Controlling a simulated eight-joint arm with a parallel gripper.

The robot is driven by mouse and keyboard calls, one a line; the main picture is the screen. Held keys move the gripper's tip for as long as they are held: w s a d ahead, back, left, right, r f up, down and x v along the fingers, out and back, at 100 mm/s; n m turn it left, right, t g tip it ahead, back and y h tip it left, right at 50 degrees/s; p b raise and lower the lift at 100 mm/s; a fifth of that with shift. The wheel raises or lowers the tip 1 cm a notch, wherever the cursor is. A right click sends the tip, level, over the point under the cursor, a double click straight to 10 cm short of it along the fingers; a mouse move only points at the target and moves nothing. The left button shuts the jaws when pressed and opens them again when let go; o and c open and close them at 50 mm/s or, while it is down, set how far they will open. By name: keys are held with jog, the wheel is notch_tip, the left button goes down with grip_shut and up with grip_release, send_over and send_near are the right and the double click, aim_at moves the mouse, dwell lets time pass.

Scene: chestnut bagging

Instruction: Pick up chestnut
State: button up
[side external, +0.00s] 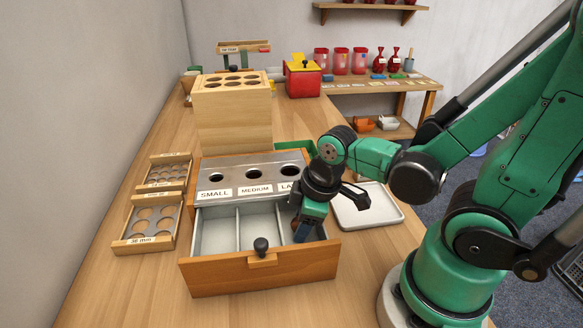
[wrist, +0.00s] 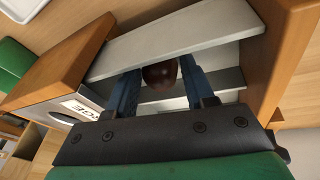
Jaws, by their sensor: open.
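A dark brown chestnut (wrist: 160,74) lies in the right-hand compartment of the open drawer (side external: 216,230), the one in line with the large label. In the wrist view it sits between the two blue fingers of my gripper (wrist: 160,88), close to their tips. The fingers are apart; I cannot tell whether either one touches the chestnut. In the side view my gripper (side external: 305,230) points down into that right compartment and hides most of it. The other two compartments look empty.
The drawer's front with its dark knob (side external: 261,245) and the grey dividers (side external: 238,230) are close to my gripper. A white tray (side external: 367,206) lies to the right. Hole gauges (side external: 150,222) lie to the left. A tall wooden block (side external: 233,110) stands behind.

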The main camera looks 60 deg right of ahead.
jog(key=c, duration=0.6)
jog(key=shift+r, duration=0.15)
notch_tip(320, 180, up, 19)
jog(key=w+d+f+m, duration=0.1)
jog(key=f, duration=0.1)
jog(key=w+d+f+m, duration=0.1)
jog(key=w+f, duration=0.1)
jog(key=f, duration=0.1)
jog(key=w+d+f+m, duration=0.1)
jog(key=d+f, duration=0.1)
jog(key=shift+w+f+h, duration=0.15)
jog(key=shift+f+h, duration=0.05)
jog(key=shift+h, duration=0.2)
jog(key=shift+f, duration=2.6)
